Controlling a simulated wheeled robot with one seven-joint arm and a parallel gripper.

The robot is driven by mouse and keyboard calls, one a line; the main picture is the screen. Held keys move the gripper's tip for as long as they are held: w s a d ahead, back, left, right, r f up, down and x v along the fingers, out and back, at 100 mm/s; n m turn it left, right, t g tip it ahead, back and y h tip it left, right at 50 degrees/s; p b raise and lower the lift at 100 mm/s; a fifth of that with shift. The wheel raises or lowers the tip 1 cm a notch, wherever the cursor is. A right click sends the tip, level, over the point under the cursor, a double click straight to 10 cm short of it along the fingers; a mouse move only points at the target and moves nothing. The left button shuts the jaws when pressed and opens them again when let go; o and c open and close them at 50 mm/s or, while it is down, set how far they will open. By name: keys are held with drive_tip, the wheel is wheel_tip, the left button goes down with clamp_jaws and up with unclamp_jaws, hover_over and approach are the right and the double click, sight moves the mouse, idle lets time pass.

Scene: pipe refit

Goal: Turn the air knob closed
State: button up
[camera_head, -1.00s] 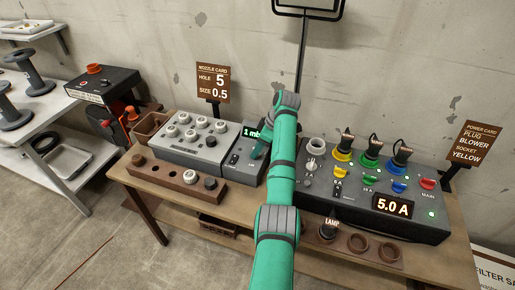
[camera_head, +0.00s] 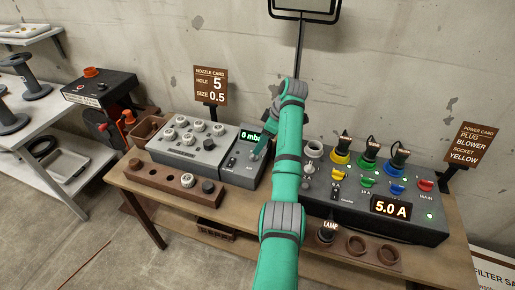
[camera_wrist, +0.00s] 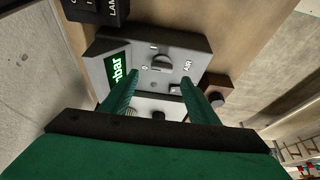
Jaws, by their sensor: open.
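In the head view my gripper (camera_head: 259,150) is over this panel, and my arm hides part of the panel.
The nozzle box (camera_head: 188,141) with several round pieces stands left of the air panel. The power box (camera_head: 375,205), with plugs and coloured switches, stands right of my arm. A wooden rack (camera_head: 160,177) with knobs lies in front on the table.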

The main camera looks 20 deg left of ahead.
drive_tip(key=v, duration=0.5)
drive_tip(key=shift+s+d, duration=0.1)
drive_tip(key=shift+s, duration=0.1)
idle(0.3)
